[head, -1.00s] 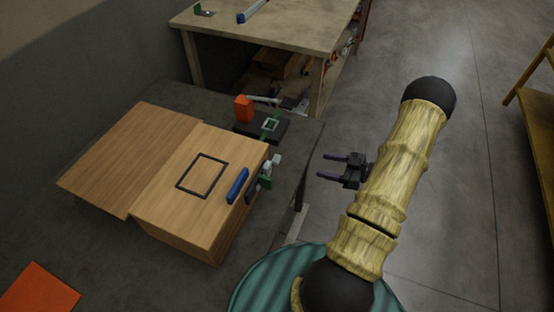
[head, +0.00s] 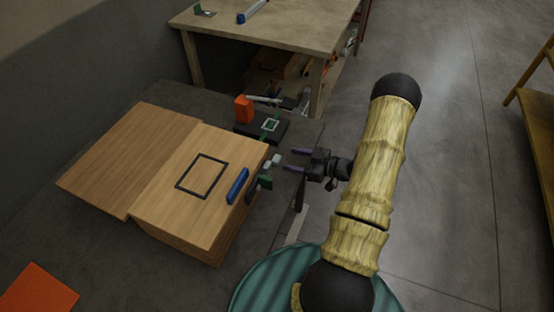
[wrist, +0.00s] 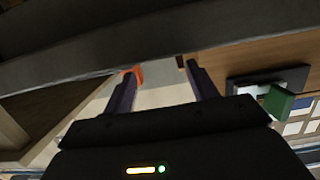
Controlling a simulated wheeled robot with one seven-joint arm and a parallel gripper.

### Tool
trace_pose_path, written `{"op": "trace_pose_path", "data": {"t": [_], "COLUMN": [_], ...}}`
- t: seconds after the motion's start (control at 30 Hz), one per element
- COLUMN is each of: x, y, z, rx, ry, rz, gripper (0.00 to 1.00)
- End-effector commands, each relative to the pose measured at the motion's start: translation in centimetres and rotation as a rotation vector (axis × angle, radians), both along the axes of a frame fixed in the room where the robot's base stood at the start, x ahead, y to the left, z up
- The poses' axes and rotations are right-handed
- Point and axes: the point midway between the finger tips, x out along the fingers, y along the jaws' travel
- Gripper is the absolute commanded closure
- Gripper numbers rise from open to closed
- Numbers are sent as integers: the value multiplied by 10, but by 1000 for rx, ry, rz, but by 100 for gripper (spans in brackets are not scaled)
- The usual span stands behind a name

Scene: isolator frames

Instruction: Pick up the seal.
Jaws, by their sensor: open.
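A thin black rectangular ring (head: 203,173), which looks like the seal, lies flat on top of the light wooden box (head: 180,222) in the head view. A smaller pale square frame (head: 270,125) is on a dark block behind the box; I cannot rule it out as the seal. My gripper (head: 290,160) is open, to the right of the box and apart from the black ring. Its two dark purple fingers point left, near small parts at the box's right side. In the wrist view, nothing is between the fingers (wrist: 160,75). I cannot make out the black ring there.
A blue bar (head: 237,186) lies on the box's right edge, and green and white parts (head: 266,177) stand beside it. An orange block (head: 243,109) and the dark block (head: 252,133) stand behind. A wooden board (head: 130,157) lies left. A workbench (head: 285,30) is at the back.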

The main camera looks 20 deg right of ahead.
Motion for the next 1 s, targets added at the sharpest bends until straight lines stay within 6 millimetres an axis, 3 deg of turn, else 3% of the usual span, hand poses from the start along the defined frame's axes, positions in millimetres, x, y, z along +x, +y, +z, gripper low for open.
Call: {"op": "trace_pose_path", "data": {"t": [0.43,1.0], "x": [28,31], "y": [38,40], "z": [-13,-13], "rx": [1,0], "ry": [-2,0], "rz": [2,-1], "gripper": [42,42]}}
